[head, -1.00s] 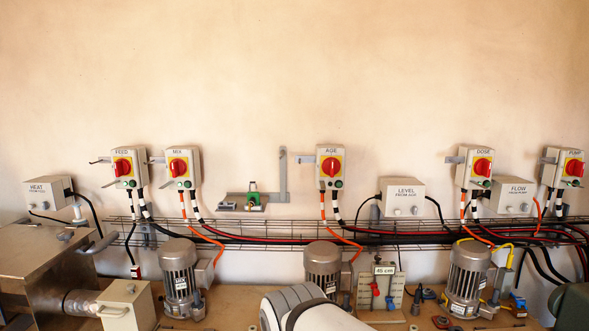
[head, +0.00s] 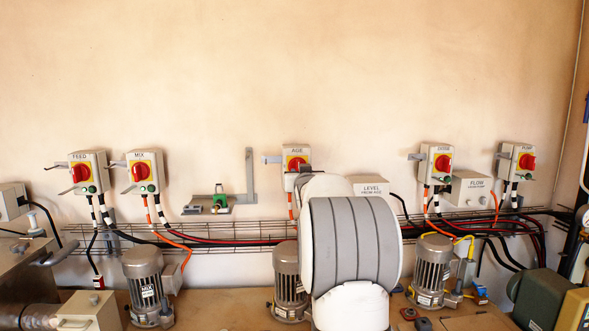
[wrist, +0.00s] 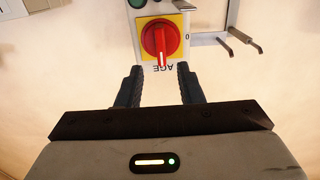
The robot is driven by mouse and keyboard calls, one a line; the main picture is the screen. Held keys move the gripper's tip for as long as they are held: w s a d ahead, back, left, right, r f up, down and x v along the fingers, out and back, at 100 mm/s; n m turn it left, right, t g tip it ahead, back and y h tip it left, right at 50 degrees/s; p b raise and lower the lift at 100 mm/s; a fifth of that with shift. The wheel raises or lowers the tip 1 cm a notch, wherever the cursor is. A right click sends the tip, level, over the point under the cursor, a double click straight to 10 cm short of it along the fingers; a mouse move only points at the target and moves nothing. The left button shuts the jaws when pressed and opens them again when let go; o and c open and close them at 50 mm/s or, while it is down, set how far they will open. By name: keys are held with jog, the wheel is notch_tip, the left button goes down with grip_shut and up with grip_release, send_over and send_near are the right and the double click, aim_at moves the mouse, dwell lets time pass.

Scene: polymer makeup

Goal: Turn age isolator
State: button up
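The AGE isolator (head: 297,158) is a pale box on the wall with a red rotary knob on a yellow plate. In the head view my arm hides its lower part. In the wrist view the box appears upside down, with the red knob (wrist: 161,42) at the upper middle and its white mark toward the AGE label. A "0" is printed to the right of the knob. My gripper (wrist: 159,70) is open and empty, its two dark fingers apart below the knob in the picture and not visibly touching it. The head view does not show the fingers.
Similar isolators stand along the wall: FEED (head: 88,173), MIX (head: 145,172), one at right (head: 435,164) and PUMP (head: 517,161). A LEVEL box (head: 369,187) is right of AGE. A metal bracket (wrist: 240,36) sticks out beside the AGE box. A wire cable tray (head: 225,222) runs below.

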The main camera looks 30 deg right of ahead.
jog(key=p+x, duration=0.3)
jog(key=x, duration=0.4)
jog(key=shift+c, duration=0.3)
grip_shut()
